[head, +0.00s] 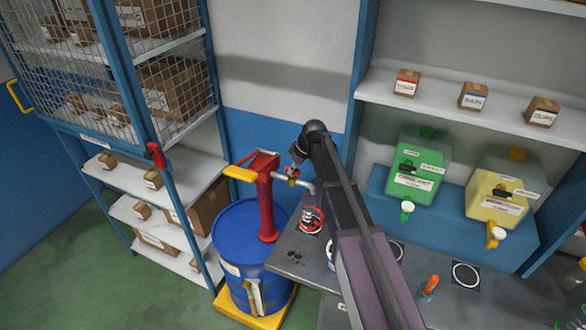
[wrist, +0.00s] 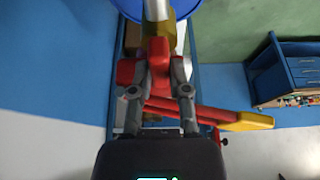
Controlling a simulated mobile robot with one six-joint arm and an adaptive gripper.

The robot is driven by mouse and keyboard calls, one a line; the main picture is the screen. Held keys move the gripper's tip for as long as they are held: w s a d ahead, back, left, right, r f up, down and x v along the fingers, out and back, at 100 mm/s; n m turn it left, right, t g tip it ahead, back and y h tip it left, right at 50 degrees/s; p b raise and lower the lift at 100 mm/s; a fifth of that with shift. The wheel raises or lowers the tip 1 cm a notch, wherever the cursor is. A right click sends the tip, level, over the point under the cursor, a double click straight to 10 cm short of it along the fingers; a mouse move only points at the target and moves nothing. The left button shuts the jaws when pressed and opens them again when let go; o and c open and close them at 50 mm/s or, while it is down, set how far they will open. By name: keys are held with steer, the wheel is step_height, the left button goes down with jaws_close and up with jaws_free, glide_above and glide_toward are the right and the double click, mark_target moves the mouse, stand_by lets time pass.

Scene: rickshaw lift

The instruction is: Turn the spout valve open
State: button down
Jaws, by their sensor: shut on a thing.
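A red hand pump (head: 265,200) stands on a blue drum (head: 238,240), its yellow-gripped lever (head: 240,173) pointing left. A grey spout (head: 305,185) leaves the pump's right side and carries a small valve with a red handle (head: 291,171). My gripper (head: 292,168) reaches down to this valve from above. In the wrist view my gripper (wrist: 158,68) is shut on the red valve handle (wrist: 158,50), a finger on each side. The brass-coloured valve body (wrist: 157,28) and pale spout pipe (wrist: 157,9) show beyond it. The pump lever (wrist: 205,114) crosses behind the fingers.
A red-and-white container (head: 311,218) stands on the grey bench (head: 300,255) below the spout. A wire cage shelf (head: 170,90) stands left. Green (head: 420,165) and yellow (head: 500,190) jugs sit on a blue stand at right. Open floor (head: 75,265) lies at lower left.

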stand_by(0.5)
steer(key=c, duration=0.6)
jaws_free()
steer(key=shift+m, duration=0.3)
